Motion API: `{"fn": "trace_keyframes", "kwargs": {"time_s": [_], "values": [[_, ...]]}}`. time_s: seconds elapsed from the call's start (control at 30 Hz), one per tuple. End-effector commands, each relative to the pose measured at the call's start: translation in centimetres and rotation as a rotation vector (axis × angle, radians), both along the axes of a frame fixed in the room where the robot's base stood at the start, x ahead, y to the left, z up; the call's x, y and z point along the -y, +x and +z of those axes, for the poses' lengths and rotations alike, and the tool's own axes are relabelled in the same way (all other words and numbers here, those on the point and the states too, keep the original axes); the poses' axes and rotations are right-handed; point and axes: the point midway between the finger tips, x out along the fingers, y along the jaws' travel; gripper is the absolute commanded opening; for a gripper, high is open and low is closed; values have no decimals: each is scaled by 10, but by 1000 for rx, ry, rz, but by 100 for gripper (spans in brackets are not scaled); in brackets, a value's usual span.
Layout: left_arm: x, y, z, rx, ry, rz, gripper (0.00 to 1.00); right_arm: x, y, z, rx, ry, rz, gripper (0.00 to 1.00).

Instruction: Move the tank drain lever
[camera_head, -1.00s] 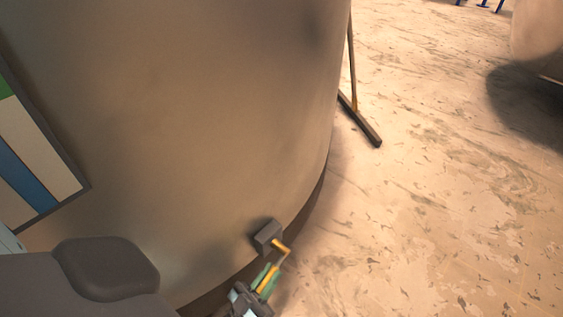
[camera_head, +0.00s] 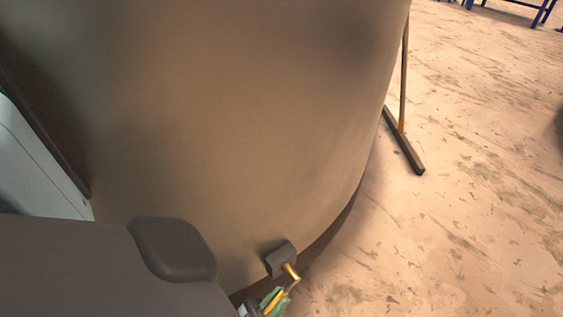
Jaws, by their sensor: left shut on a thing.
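The tank (camera_head: 250,120) is a large brownish-grey cylinder that fills the left and middle of the head view. Low on its wall sits a dark drain block (camera_head: 279,258). The yellow drain lever (camera_head: 292,272) sticks out from this block toward the lower right. My left gripper (camera_head: 274,300), with green and yellow fingertips, is at the bottom edge of the view, shut on the lever. The fingers hide part of the lever, and the rest of the gripper is cut off by the frame. My right gripper is not in view.
A dark stand (camera_head: 405,145) with a thin upright pole is on the floor right of the tank. Blue metal frames (camera_head: 535,10) stand at the top right.

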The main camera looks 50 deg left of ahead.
Motion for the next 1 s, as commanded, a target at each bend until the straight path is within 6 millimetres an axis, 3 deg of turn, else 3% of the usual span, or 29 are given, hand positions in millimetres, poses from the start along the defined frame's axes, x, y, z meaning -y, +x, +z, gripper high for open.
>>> {"fn": "trace_keyframes", "kwargs": {"time_s": [0.67,0.7,0.83,1.0], "values": [[0,-4,-1,11,0,1,0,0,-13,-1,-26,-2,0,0],[0,-4,-1,11,0,1,20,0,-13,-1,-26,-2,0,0],[0,-4,-1,12,0,1,37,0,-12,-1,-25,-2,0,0],[0,-4,-1,13,0,1,39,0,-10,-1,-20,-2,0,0]]}}
